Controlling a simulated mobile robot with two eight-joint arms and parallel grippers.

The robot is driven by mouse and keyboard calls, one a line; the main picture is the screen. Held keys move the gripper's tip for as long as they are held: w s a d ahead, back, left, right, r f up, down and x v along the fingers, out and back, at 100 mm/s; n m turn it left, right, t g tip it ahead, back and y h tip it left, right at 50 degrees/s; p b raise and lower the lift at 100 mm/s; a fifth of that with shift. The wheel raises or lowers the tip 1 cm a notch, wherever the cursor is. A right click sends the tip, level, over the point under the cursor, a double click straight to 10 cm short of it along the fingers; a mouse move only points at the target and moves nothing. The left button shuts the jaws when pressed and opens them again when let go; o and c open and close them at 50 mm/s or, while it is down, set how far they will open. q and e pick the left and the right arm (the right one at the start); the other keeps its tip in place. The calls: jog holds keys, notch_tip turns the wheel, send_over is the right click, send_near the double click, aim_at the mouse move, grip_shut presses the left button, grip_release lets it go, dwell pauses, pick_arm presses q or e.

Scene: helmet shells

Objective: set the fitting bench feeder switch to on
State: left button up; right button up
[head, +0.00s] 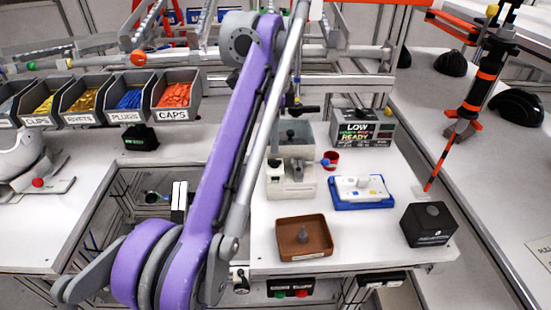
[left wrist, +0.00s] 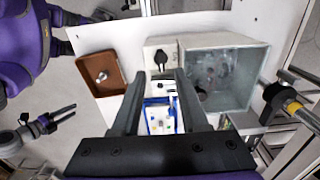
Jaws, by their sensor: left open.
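The feeder (head: 292,180) is a pale box with a hopper on the bench; the clear-sided hopper (left wrist: 232,75) fills the right of the left wrist view. A black knob (head: 275,164) on its front looks like the switch, and shows in the left wrist view (left wrist: 164,59) just beyond my fingertips. Its setting cannot be read. My left gripper (head: 296,108) hangs above the feeder, and its two fingers (left wrist: 160,76) are spread with nothing held. Part of what seems my right gripper (left wrist: 66,113) shows at the lower left of the wrist view; its jaws are unclear.
A brown tray (head: 293,249) stands in front of the feeder. A blue tray (head: 378,204) with a white part, a red cup (head: 332,165) and a black box (head: 428,235) are to the right. A LOW/READY display (head: 362,137) stands behind. Bare bench lies between the trays.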

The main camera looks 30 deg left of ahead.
aim_at(274, 160)
pick_arm(q)
notch_tip(274, 160, down, 6)
jog(key=shift+r+b, duration=0.25)
jog(key=shift+b, duration=0.3)
grip_shut()
